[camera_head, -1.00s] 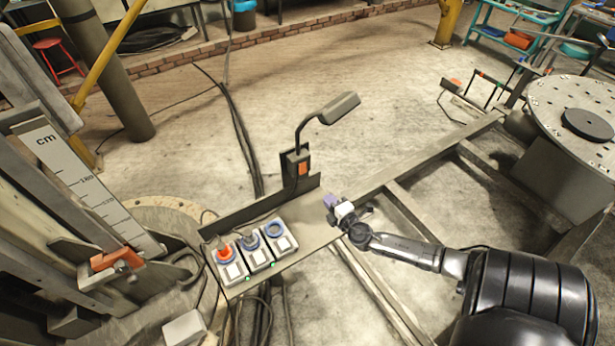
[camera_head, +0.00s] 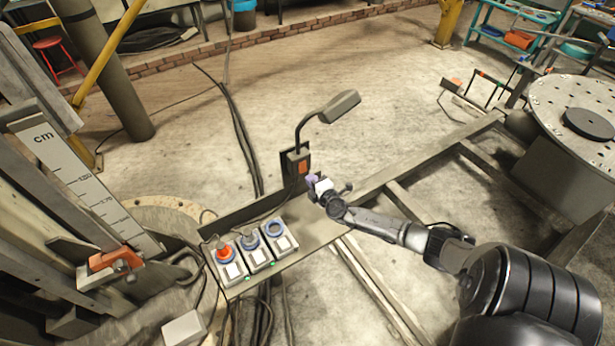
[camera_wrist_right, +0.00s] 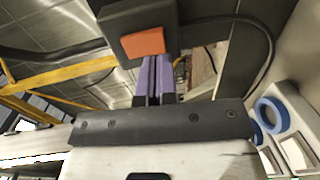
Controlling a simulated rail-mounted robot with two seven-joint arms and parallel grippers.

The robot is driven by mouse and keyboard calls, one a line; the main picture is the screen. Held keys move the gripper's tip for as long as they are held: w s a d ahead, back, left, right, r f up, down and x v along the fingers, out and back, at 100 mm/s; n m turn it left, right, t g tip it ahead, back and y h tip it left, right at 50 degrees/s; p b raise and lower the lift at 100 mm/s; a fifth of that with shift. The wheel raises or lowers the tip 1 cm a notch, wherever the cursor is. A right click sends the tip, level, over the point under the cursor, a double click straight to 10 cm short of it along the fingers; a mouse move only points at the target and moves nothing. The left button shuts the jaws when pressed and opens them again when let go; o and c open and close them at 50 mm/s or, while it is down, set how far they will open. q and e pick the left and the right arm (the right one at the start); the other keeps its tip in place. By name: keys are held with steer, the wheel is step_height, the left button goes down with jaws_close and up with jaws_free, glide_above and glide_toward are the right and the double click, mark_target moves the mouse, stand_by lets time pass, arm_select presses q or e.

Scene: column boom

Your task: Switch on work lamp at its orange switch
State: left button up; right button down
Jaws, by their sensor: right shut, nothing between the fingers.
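The work lamp (camera_head: 338,107) stands at the back of the bench plate, its dark head on a bent neck tilted up to the right. Its orange switch (camera_head: 304,167) is on the box at the lamp's foot. In the right wrist view the orange switch (camera_wrist_right: 142,43) is large, just beyond the fingertips. My right gripper (camera_head: 312,182) is just below and right of the switch, its purple fingers shut and empty. The fingers (camera_wrist_right: 157,62) point at the switch's lower right; I cannot tell whether they touch it. My left gripper is not in view.
Several sockets with blue rings and white switches (camera_head: 256,259) sit on the plate left of my right gripper. A low dark upright edge (camera_head: 238,213) runs behind them. A rail frame (camera_head: 430,157) extends right toward a round perforated table (camera_head: 572,90).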

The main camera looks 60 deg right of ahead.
mark_target(304, 172)
steer(key=shift+x, duration=1.55)
steer(key=shift+b, duration=0.3)
